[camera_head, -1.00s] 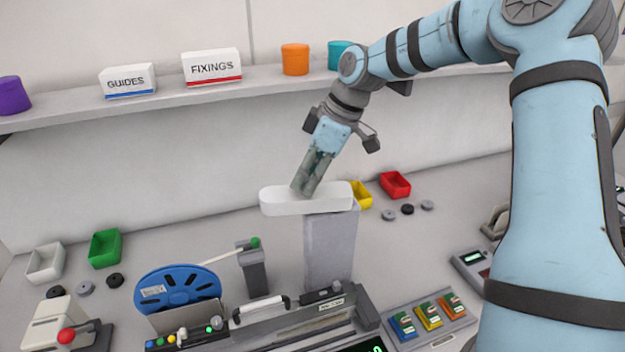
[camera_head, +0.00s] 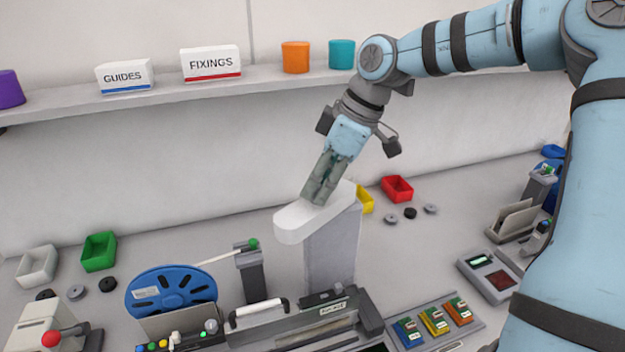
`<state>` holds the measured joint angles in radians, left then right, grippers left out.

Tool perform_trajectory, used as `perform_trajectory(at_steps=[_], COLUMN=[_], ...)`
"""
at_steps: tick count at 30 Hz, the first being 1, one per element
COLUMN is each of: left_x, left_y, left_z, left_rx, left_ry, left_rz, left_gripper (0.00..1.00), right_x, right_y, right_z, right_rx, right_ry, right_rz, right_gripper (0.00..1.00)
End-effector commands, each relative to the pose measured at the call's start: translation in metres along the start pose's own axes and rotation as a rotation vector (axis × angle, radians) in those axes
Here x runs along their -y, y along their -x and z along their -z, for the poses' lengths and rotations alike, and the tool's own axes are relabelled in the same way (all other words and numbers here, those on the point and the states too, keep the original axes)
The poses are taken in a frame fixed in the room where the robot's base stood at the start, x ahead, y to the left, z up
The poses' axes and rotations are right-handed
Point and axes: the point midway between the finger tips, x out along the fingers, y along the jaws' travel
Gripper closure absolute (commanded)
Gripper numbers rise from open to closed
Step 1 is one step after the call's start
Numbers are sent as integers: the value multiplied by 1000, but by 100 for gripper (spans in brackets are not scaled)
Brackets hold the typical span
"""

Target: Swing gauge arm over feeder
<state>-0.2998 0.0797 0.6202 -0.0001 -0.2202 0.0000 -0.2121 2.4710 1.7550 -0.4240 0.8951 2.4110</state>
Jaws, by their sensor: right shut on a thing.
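The white gauge arm (camera_head: 293,223) sits on top of a grey post (camera_head: 331,252) and points toward the front left. My right gripper (camera_head: 320,195) reaches down from the upper right and is shut on the gauge arm. Its fingertips meet the arm's top face, and what they grip there is hidden. The feeder (camera_head: 300,327) stands below and in front of the post, with a blue reel (camera_head: 172,290) at its left end and a white-grey handle (camera_head: 258,309). The gauge arm's free end is behind the feeder in the picture. My left gripper is not in view.
A small post with a green knob (camera_head: 252,245) stands left of the grey post. Green (camera_head: 99,251), yellow (camera_head: 365,199) and red (camera_head: 397,188) bins lie at the back. A shelf (camera_head: 150,97) with labelled boxes runs above. A panel of coloured modules (camera_head: 434,322) is at the front right.

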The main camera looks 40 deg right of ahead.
Motion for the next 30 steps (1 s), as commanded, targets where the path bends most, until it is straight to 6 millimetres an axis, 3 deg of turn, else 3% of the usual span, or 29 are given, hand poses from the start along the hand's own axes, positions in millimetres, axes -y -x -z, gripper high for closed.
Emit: perform_trajectory(at_steps=[21,27,28,30], left_x=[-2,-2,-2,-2], left_y=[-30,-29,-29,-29], left_z=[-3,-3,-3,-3], left_rx=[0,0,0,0], left_ry=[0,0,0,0], left_rz=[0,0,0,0], left_gripper=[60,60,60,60], right_x=[8,9,9,9], right_y=[9,12,12,12], right_z=[-28,-30,-29,-29], right_rx=[0,3,3,3], right_ry=[0,-1,-1,-1], right_rz=[2,3,3,3], right_gripper=[94,94,79,68])
